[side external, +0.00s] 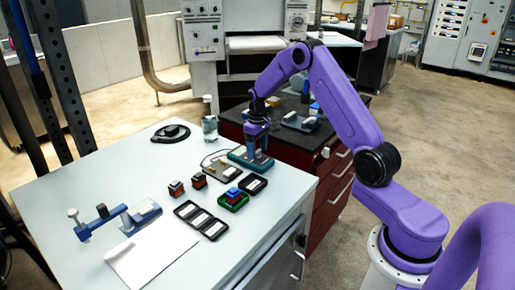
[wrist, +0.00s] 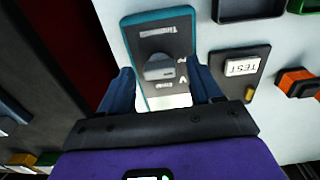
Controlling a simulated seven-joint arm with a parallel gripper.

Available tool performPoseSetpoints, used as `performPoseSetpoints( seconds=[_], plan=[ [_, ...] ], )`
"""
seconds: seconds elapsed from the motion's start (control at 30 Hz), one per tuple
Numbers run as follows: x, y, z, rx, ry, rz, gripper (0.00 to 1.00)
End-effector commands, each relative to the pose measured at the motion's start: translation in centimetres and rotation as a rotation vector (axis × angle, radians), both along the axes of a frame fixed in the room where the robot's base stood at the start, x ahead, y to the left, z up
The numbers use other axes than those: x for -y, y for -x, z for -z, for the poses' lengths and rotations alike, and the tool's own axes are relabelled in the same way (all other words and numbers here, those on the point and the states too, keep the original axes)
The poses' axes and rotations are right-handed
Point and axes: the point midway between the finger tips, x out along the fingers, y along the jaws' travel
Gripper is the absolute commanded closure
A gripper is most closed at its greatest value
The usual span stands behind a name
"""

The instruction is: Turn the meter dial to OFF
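The meter (side external: 239,156) is a teal-edged box with a dark face, lying on the white table near its right edge. In the wrist view the meter (wrist: 182,28) shows upside down, with a grey dial knob (wrist: 160,68) in the middle of its face and a pale panel below. The dial's markings are too small to read fully; a "V" shows beside it. My gripper (side external: 258,146) points down over the meter. In the wrist view my gripper (wrist: 159,72) is open, one finger on each side of the dial, with gaps between. I cannot tell its height above the face.
A small box labelled TEST (wrist: 239,72) sits beside the meter. Black trays (side external: 201,220), small coloured block stacks (side external: 176,188), a blue clamp-like tool (side external: 118,214) and a paper sheet (side external: 152,258) lie on the table. A dark-topped red cabinet (side external: 325,172) stands behind.

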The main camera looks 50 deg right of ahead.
Motion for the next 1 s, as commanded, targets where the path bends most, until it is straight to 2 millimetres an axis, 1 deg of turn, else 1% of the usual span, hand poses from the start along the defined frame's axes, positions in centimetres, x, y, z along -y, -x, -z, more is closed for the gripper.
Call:
performPoseSetpoints(
  seconds=[0.23,0.37,0.47,1.0],
  plan=[
    [0.0,0.1,0.0,-0.002,-0.001,0.002,0.36],
    [0.0,0.0,-0.9,0.001,0.0,0.002,0.36],
    [0.0,0.0,-2.4,0.002,0.0,0.003,0.36],
    [0.0,-0.1,-13.6,0.004,0.001,0.001,0.36]
  ],
)
